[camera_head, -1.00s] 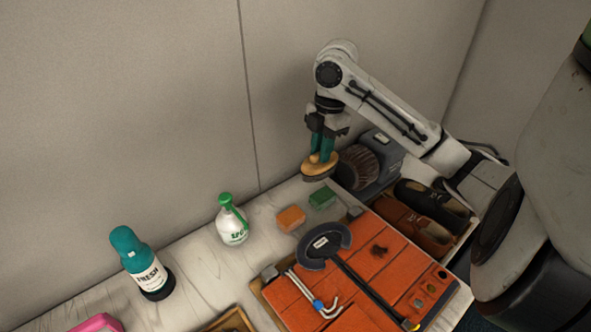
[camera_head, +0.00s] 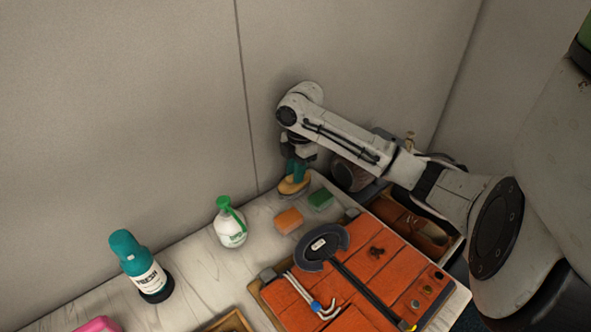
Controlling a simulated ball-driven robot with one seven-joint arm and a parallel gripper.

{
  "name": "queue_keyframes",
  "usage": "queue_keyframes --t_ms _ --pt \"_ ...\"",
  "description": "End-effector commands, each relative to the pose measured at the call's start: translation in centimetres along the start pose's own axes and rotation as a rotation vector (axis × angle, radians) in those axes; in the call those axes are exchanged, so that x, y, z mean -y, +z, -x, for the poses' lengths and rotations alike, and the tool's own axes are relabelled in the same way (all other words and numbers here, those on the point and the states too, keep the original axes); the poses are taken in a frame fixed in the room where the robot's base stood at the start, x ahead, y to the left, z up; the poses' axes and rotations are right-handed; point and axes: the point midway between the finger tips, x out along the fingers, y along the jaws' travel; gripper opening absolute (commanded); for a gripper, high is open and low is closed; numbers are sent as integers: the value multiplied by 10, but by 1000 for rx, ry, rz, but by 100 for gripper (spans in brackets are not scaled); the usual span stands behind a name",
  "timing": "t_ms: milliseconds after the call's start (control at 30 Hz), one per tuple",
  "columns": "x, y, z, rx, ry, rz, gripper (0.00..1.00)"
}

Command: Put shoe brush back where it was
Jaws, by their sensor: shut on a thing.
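The shoe brush (camera_head: 293,186) has a tan wooden back and dark bristles below. My gripper (camera_head: 296,171), with teal fingers, is shut on the brush from above. The brush is at the back of the pale wooden bench (camera_head: 190,258), close to the wall, behind the green and orange blocks. It is low over the bench top; I cannot tell whether its bristles touch the wood.
A white spray bottle with green top (camera_head: 230,224) stands left of the brush. Orange (camera_head: 288,220) and green (camera_head: 320,199) blocks lie in front. A teal-capped bottle (camera_head: 140,266), an orange tool board (camera_head: 372,268), a shoe crate (camera_head: 415,225) and a dark machine (camera_head: 352,178) are around.

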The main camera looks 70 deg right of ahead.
Motion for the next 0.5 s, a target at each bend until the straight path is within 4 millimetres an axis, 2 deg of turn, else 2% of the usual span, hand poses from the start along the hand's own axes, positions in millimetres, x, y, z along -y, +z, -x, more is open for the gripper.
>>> queue_keyframes --t_ms 233,267,500 --pt "0 0 -3 -1 0 0 0" --pt "0 0 -3 -1 0 0 22" --pt "0 0 -2 -1 0 0 45"
